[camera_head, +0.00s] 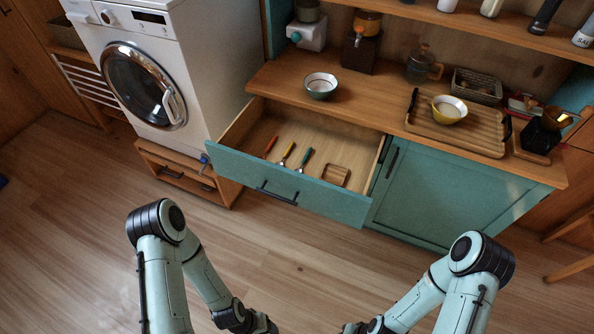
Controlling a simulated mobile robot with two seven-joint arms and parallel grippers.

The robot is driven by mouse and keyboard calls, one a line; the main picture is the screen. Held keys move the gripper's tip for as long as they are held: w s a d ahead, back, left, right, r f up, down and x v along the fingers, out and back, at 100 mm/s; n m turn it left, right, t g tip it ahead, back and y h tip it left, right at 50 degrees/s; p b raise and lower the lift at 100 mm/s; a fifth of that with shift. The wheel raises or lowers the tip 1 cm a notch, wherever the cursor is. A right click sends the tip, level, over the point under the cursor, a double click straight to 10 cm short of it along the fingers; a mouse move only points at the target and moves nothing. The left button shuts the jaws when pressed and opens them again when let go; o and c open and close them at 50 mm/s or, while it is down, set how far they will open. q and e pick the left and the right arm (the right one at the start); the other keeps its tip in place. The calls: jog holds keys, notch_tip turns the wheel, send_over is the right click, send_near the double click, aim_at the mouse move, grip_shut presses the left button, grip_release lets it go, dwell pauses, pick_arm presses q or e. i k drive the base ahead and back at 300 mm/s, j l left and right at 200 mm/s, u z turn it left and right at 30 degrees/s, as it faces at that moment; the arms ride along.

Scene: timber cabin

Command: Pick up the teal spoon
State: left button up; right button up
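The teal spoon (305,159) lies in the open drawer (262,133), to the right of a yellow-handled utensil (287,153) and a red-handled utensil (270,146). Its teal handle shows; its bowl end is too small to make out clearly. My left and right arms reach in from the bottom of the head view, well in front of the drawer. Their dark wrists run to the bottom edge, and the fingers of both grippers are out of the picture. Nothing touches the spoon from my side.
A small wooden rack (335,175) lies in the drawer's right part. The teal drawer front (300,192) juts out over the floor. A white washing machine (160,60) stands left. A grey bowl (321,86) and a yellow bowl (449,109) stand above. Open floor lies in front.

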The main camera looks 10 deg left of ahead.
aim_at(299, 170)
jog(key=i+j+z, duration=0.1)
jog(key=i+j, duration=0.15)
jog(key=i+j+z, duration=0.15)
jog(key=j, duration=0.35)
jog(key=i+j+z, duration=0.1)
jog(key=i+j, duration=0.25)
